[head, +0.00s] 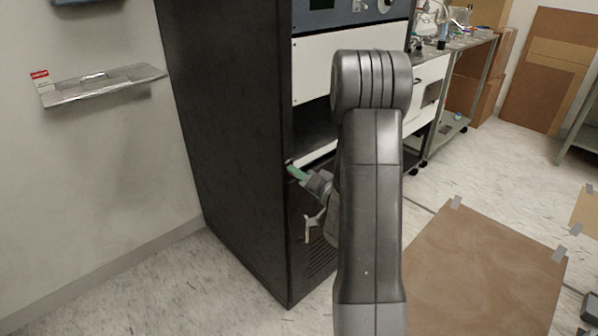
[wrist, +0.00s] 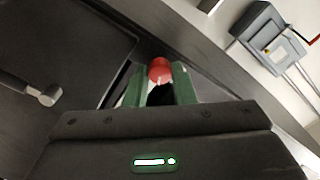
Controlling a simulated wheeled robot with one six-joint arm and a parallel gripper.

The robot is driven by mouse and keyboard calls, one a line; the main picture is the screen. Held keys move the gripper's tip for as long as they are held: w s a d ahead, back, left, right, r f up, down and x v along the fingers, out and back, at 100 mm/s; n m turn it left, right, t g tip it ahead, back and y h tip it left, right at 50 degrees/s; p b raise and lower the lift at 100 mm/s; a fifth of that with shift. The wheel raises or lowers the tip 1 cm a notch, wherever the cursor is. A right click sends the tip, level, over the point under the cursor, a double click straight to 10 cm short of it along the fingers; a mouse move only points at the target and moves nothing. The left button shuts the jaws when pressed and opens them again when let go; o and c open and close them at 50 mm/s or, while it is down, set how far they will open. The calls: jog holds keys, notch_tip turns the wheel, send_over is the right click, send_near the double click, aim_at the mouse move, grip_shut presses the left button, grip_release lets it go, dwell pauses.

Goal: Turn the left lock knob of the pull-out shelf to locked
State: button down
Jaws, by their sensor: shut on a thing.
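The black cabinet (head: 225,130) stands left of centre in the head view. The pull-out shelf shows there as a pale front edge (head: 325,158) below a dark opening. My gripper (head: 294,170) is at the cabinet's front left corner, at the left end of that edge. In the wrist view my gripper (wrist: 160,92) has its green fingers on either side of a red-ended knob (wrist: 159,70) and is shut on it. The fingers hide part of the knob, and its turn position cannot be told. In the head view the knob is not clearly visible, and my arm covers the shelf's right part.
A metal wall ledge (head: 105,85) with a red label is at the left. A pale handle (head: 308,228) is on the cabinet's lower front. A bench (head: 470,48) with equipment stands behind at the right. A brown sheet (head: 480,270) lies taped on the floor.

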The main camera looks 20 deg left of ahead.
jog(key=m+p, duration=0.2)
jog(key=m, duration=0.3)
jog(key=shift+m, duration=0.3)
dwell(0.4)
jog(key=c, duration=1.2)
grip_release()
jog(key=v, duration=1.4)
jog(key=shift+a, duration=0.2)
